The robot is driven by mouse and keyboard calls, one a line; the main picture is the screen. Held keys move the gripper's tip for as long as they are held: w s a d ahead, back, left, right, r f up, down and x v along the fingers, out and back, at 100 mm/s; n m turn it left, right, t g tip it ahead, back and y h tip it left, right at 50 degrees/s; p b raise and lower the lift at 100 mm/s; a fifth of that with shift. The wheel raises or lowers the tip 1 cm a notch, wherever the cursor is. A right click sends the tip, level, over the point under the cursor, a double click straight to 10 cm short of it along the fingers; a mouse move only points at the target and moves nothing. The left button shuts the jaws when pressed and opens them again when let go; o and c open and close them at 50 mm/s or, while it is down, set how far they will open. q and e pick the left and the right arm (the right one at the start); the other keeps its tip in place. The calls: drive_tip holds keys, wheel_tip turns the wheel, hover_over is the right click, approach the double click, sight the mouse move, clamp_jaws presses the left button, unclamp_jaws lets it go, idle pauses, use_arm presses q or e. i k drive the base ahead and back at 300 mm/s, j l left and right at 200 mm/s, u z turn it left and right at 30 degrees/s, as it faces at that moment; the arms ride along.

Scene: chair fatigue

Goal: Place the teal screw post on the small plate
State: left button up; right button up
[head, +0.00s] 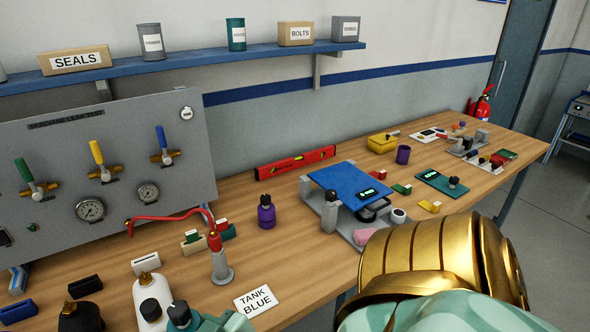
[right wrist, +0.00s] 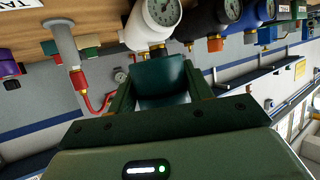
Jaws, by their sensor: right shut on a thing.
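My right gripper (right wrist: 160,88) shows in the right wrist view, its two dark green fingers closed on the sides of a dark teal piece (right wrist: 160,74). The piece looks like the teal screw post, though only one face shows. A white gauge-topped bottle (right wrist: 150,22) is close beyond it. In the head view my gold right arm fills the lower right, and the bottom edge cuts off the teal parts near the bottles. I cannot tell which thing is the small plate. A blue plate (head: 345,180) lies on a grey stand mid-bench. My left gripper is not in view.
A white bottle (head: 152,296) and a black one (head: 80,318) stand at the front left. A red-topped post (head: 218,262), a TANK BLUE card (head: 255,300) and a purple bottle (head: 266,214) are nearby. A gauge panel (head: 110,150) stands behind. Bare wood lies around the card.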

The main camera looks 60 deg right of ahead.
sight(350, 176)
drive_tip(key=k+l+u, duration=0.4)
drive_tip(key=l, duration=0.25)
drive_tip(key=k+l+u, duration=0.25)
drive_tip(key=l+u, duration=0.15)
drive_tip(key=l, duration=0.2)
drive_tip(key=k+l+u, duration=0.4)
drive_tip(key=k+l, duration=0.05)
drive_tip(key=l, duration=0.05)
